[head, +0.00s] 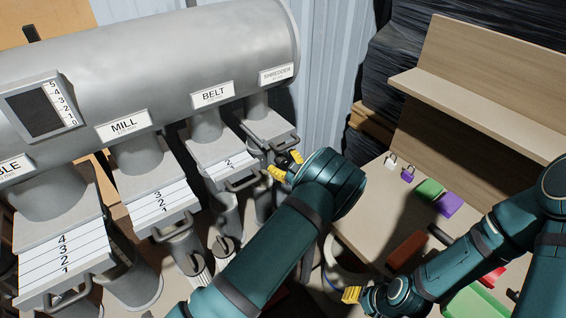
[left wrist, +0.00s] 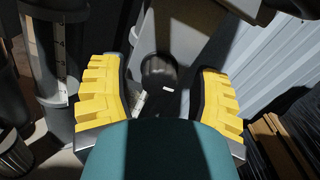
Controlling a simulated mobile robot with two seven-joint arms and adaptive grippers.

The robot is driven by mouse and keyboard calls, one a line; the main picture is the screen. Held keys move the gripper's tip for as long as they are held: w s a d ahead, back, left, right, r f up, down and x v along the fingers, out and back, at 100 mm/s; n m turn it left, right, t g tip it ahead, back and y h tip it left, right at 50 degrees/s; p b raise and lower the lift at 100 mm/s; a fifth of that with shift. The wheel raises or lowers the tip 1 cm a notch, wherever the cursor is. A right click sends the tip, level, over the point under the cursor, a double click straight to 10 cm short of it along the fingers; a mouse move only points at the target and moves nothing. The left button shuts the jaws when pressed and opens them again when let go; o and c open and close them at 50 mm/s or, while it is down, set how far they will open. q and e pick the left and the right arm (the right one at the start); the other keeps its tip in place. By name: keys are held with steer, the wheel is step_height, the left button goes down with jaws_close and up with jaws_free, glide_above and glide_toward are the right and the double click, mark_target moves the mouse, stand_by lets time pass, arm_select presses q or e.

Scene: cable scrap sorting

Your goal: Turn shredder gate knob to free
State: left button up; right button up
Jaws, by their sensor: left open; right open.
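The SHREDDER label (head: 277,74) marks the rightmost branch of the big grey duct, with its gate (head: 268,125) below. My left gripper (head: 284,166) is open beside the lower part of that gate. In the left wrist view, its yellow fingers stand apart on either side of a dark round knob-like part (left wrist: 158,70) with a small white mark. I cannot tell whether the fingers touch it or which setting the mark shows. In the head view my left arm hides this part. My right gripper (head: 352,294) is open, low at the right, and only partly visible.
The BELT gate (head: 222,160) and MILL gate (head: 160,200) stand left of the shredder gate, with protruding handles. At right, a workbench (head: 375,205) holds padlocks, a green block (head: 430,189) and a purple block (head: 449,204). A corrugated wall (head: 335,60) is behind.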

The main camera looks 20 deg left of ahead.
arm_select(q)
jaws_close()
arm_select(e)
steer(key=shift+f, duration=0.25)
arm_select(q)
steer(key=shift+f+n+b, duration=0.15)
steer(key=shift+n+b, duration=0.75)
steer(key=shift+b, duration=0.1)
steer(key=n+b, duration=1)
steer(key=n, duration=0.1)
steer(key=shift+n, duration=0.4)
steer(key=shift+n+b, duration=0.3)
steer(key=shift+n, duration=1.9)
arm_select(e)
step_height(320, 180, down, 12)
steer(key=shift+s, duration=0.35)
steer(key=shift+a, duration=0.1)
